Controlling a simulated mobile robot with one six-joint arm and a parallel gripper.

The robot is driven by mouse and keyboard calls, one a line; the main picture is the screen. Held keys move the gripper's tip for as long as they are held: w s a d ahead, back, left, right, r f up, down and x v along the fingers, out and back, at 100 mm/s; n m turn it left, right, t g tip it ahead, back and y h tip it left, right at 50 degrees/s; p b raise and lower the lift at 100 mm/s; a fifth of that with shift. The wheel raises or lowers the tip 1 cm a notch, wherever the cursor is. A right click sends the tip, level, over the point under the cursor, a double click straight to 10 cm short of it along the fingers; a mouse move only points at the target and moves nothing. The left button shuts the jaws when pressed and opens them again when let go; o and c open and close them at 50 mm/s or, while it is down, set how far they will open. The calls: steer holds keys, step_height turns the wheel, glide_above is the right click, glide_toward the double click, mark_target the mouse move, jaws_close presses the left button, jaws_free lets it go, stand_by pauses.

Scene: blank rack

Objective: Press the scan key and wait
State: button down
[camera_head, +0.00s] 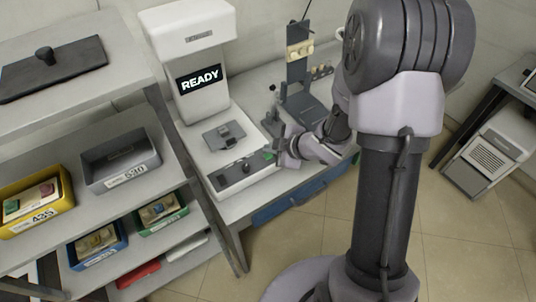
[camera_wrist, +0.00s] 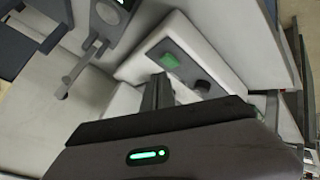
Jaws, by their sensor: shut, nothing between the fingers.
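The scanner (camera_head: 188,75) is a white machine whose dark screen (camera_head: 199,80) reads READY. Its front panel carries a green key (camera_head: 269,156), seen close in the wrist view (camera_wrist: 170,61), with a dark round knob (camera_wrist: 203,86) beside it. A small grey part (camera_head: 226,132) lies on the scanner's dark plate. My gripper (camera_head: 280,149) is at the right end of the front panel, near the green key. In the wrist view its dark fingers (camera_wrist: 160,78) are shut and empty, with tips just short of the key in the picture. I cannot tell if they touch it.
Shelves at left hold a yellow bin (camera_head: 36,222), a grey bin (camera_head: 121,166), a blue bin (camera_head: 97,254) and a green bin (camera_head: 160,222). A dark fixture (camera_head: 299,70) stands on the bench behind my gripper. Open floor lies at right.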

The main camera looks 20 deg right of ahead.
mark_target(270, 157)
steer(key=shift+f, duration=0.1)
stand_by(0.5)
steer(key=shift+f+b, duration=0.3)
steer(key=shift+b, duration=0.05)
steer(key=shift+f+b, duration=0.45)
stand_by(0.4)
stand_by(0.4)
steer(key=shift+r+p, duration=0.85)
steer(key=shift+r, duration=0.1)
step_height(270, 157, up, 5)
steer(key=p, duration=0.4)
steer(key=shift+p, duration=0.4)
